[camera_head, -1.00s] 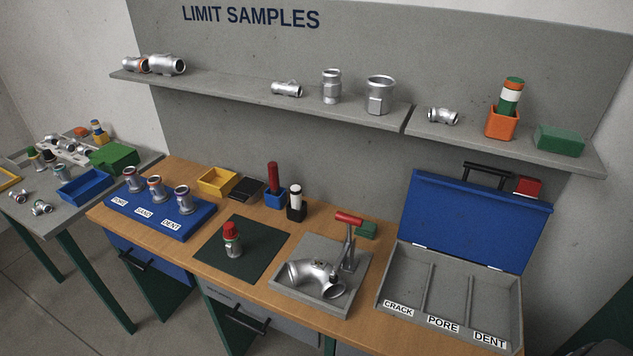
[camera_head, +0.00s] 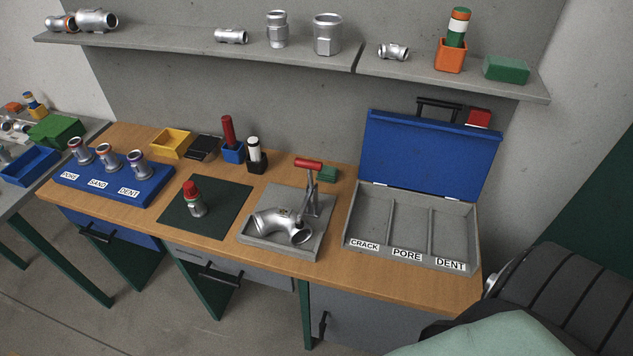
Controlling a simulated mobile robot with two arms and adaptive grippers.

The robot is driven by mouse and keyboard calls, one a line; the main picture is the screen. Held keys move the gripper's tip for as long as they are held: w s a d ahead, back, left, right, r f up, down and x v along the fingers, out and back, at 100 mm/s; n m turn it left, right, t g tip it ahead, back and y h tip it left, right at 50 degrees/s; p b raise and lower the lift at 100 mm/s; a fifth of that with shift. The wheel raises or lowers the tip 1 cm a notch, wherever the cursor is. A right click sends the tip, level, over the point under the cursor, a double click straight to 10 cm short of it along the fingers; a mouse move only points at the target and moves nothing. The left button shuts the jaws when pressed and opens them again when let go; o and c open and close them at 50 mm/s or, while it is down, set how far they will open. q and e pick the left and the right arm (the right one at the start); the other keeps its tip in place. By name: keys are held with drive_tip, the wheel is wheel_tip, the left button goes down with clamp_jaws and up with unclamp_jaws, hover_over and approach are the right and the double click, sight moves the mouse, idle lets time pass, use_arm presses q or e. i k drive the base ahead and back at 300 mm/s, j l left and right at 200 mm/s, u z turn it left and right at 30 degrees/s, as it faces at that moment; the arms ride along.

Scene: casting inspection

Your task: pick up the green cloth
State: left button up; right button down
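No item is clearly a cloth from here. A small green block-like piece (camera_head: 327,173) lies on the wooden workbench behind the clamp fixture; its material cannot be told. A larger green block-like piece (camera_head: 506,68) sits at the right end of the shelf. A flat dark green mat (camera_head: 228,219) lies on the bench under a red-capped container (camera_head: 194,199). Neither gripper is in view. A dark ribbed part and a pale green surface at the lower right seem to be parts of my own body.
The clamp fixture (camera_head: 325,243) holds a silver pipe elbow (camera_head: 283,226). An open blue-lidded case (camera_head: 427,150) with compartments labelled CRACK, PORE and DENT stands to its right. A blue stand (camera_head: 155,190) holds several fittings. The front strip of the bench is clear.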

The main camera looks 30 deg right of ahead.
sight(328, 173)
drive_tip(key=z, duration=1.05)
